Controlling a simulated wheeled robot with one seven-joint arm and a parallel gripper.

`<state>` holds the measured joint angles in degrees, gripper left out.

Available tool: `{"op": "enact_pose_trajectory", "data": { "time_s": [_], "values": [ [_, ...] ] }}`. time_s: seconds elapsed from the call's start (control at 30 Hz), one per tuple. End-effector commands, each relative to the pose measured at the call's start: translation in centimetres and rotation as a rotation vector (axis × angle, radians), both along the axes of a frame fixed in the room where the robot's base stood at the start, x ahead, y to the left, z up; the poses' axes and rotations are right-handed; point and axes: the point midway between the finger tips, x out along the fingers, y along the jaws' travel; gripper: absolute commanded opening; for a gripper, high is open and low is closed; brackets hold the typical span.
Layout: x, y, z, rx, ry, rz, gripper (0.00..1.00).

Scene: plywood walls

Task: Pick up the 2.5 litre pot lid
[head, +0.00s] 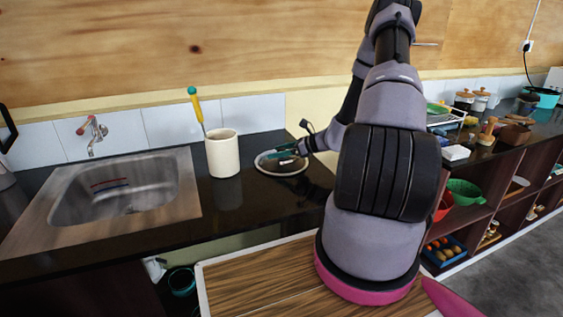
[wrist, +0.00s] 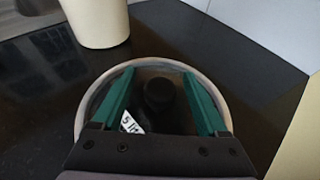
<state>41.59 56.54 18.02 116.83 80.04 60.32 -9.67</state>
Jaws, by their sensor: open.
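The pot lid (head: 268,167) lies on the black counter to the right of the cream crock. In the wrist view the lid (wrist: 152,64) shows a pale rim and a dark round knob (wrist: 160,92) at its centre. A white label with partly hidden lettering, "5 lit", lies near the left finger. My gripper (wrist: 162,85) is open, with one green finger on each side of the knob. Neither finger visibly touches the knob. In the head view my gripper (head: 288,154) is low over the lid and covers part of it.
The cream crock (head: 223,155) holds a yellow-handled tool and stands close to the lid's left. A steel sink (head: 120,192) is further left. A tiled wall is close behind the lid. Several pots and a rack stand on the right counter.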

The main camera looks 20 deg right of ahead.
Motion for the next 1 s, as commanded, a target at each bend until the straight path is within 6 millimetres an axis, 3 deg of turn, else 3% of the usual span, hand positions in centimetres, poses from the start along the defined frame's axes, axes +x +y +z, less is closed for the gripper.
{"op": "enact_pose_trajectory", "data": {
  "time_s": [0.1, 0.37, 0.4, 0.6, 1.0],
  "values": [
    [0.88, 0.99, -0.58, 0.000, 0.000, 0.001, 0.76],
    [1.19, 1.25, -0.70, 0.000, 0.000, -0.001, 0.76],
    [1.19, 1.25, -0.70, 0.000, 0.000, -0.001, 0.72],
    [1.17, 1.23, -0.69, -0.001, 0.000, -0.001, 0.00],
    [1.20, 1.22, -0.21, -0.001, -0.002, 0.000, 0.00]
  ]
}}
